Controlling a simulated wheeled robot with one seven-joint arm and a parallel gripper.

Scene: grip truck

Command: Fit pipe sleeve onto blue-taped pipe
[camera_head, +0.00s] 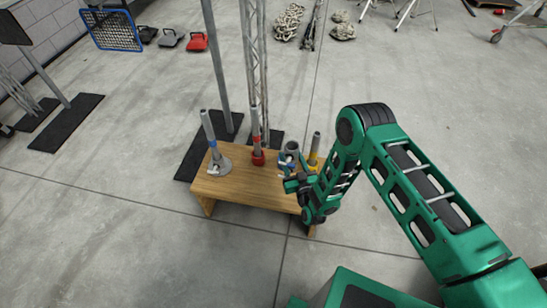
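A short, dark grey, ring-like piece, seemingly the pipe sleeve (292,147), shows at the table's right part, right by my gripper (286,161). My gripper is at the right of the table, well right of the blue-taped pipe. The fingers are small and partly hidden, so I cannot tell whether they hold the sleeve.
A tall truss (252,50) and pole (216,60) rise behind.

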